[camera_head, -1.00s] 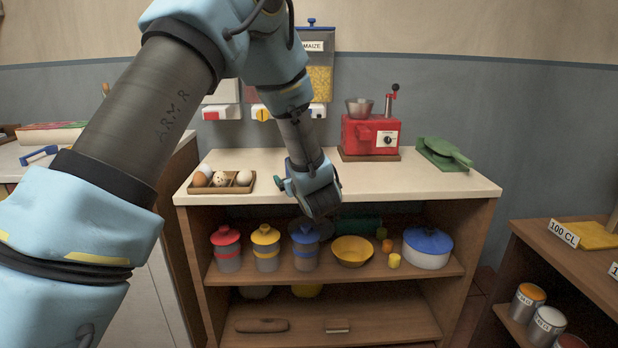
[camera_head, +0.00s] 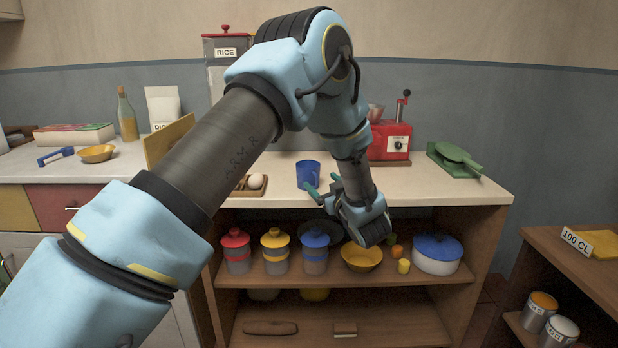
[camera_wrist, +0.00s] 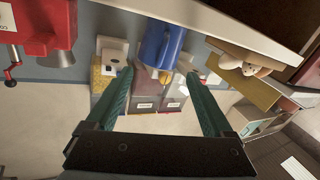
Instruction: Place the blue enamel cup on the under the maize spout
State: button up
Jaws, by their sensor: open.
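The blue enamel cup (camera_head: 307,172) stands on the pale counter, near its front edge. My gripper (camera_head: 323,186) is open and empty, close to the cup's right, its green fingers pointing toward it. In the wrist view the cup (camera_wrist: 161,44) shows ahead of and between my green fingertips (camera_wrist: 160,73); neither finger visibly touches it. My arm hides the maize dispenser and its spout in the head view. The wrist view shows wall dispensers (camera_wrist: 145,97) past the cup, their labels too small to read.
A red grinder (camera_head: 390,141) and a green press (camera_head: 455,158) stand to the right on the counter. An egg tray (camera_head: 240,191) is left of the cup, partly behind my arm. Lidded canisters (camera_head: 236,250) and a yellow bowl (camera_head: 361,258) fill the shelf below.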

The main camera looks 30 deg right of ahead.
aim_at(315, 173)
jog(key=w, duration=0.2)
jog(key=w+p, duration=0.1)
jog(key=w, duration=0.3)
jog(key=shift+w+d+p, duration=0.2)
jog(key=shift+d+p, duration=0.1)
jog(key=shift+d, duration=0.05)
grip_shut()
dwell(0.4)
dwell(0.7)
